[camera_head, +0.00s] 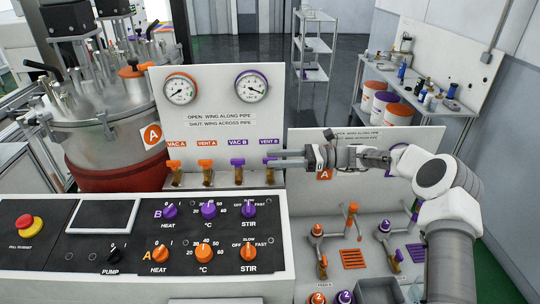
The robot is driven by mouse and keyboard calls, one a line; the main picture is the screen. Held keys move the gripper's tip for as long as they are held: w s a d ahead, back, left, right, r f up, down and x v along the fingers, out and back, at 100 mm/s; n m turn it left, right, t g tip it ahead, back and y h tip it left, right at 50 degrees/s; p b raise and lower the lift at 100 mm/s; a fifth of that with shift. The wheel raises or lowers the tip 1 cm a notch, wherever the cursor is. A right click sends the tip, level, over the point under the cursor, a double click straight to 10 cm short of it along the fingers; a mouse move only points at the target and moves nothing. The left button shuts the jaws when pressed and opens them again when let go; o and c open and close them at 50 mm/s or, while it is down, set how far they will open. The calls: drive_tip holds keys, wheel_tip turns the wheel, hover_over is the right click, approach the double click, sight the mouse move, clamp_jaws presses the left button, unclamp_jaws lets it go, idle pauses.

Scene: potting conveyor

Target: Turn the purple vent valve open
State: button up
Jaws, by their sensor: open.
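The purple vent valve (268,160), under the label VENT B, is the rightmost of a row of small valves on the white panel. Its brass body points downward, and its wing is partly hidden by my fingertips, so I cannot tell how the wing is turned. My gripper (277,157) reaches in from the right with its fingers pointing left, one above the other and apart. The fingertips are at the valve; I cannot tell whether they touch it.
Beside it are the purple VAC B valve (237,163), orange VENT A valve (206,163) and orange VAC A valve (174,164). Two gauges (251,86) sit above. A control console (120,284) with knobs stands in front. A steel vessel (115,125) stands at left.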

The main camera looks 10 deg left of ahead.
drive_tip(key=shift+x, duration=1.1)
clamp_jaws()
